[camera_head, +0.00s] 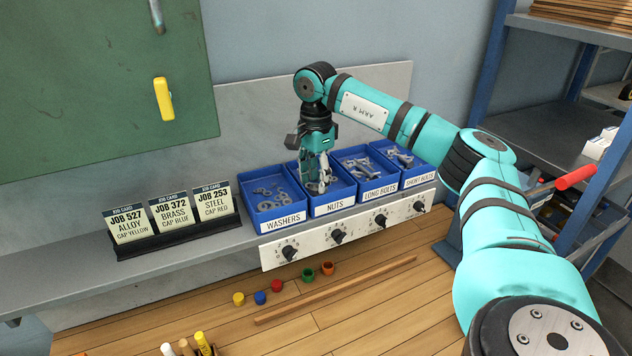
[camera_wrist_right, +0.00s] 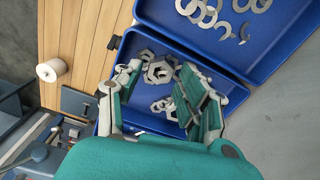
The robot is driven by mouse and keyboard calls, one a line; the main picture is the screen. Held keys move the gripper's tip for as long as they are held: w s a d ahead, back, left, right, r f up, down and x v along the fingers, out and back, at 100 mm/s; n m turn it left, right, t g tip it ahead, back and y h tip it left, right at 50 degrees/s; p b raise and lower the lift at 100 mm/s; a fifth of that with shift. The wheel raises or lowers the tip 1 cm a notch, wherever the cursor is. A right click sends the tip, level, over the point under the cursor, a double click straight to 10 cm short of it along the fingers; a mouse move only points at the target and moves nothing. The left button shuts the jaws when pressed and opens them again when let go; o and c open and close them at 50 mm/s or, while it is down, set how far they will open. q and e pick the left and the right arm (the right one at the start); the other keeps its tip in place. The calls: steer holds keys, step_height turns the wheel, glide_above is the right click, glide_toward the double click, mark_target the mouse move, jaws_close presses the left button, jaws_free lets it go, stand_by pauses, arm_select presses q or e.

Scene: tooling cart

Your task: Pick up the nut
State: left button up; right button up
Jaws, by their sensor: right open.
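Several grey hex nuts (camera_wrist_right: 158,72) lie in the blue bin labelled NUTS (camera_head: 333,204). In the wrist view one large nut shows between the fingers, with other nuts around it. My right gripper (camera_head: 318,188) points down into this bin, its fingertips low among the nuts. In the wrist view the right gripper (camera_wrist_right: 160,90) is open, with its two fingers apart on either side of the nuts. I cannot tell whether a finger touches any nut. In the head view the gripper hides part of the nuts. My left gripper is not in view.
A WASHERS bin (camera_head: 279,221) stands left of the nuts bin; bins of long bolts (camera_head: 376,189) and short bolts (camera_head: 416,172) stand right. Job cards (camera_head: 170,215) stand farther left on the shelf. Coloured caps (camera_head: 261,297) and a wooden strip (camera_head: 335,290) lie below. A blue rack (camera_head: 485,75) is at right.

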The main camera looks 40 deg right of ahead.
steer(key=shift+f, duration=0.75)
jaws_close()
steer(key=shift+r, duration=0.1)
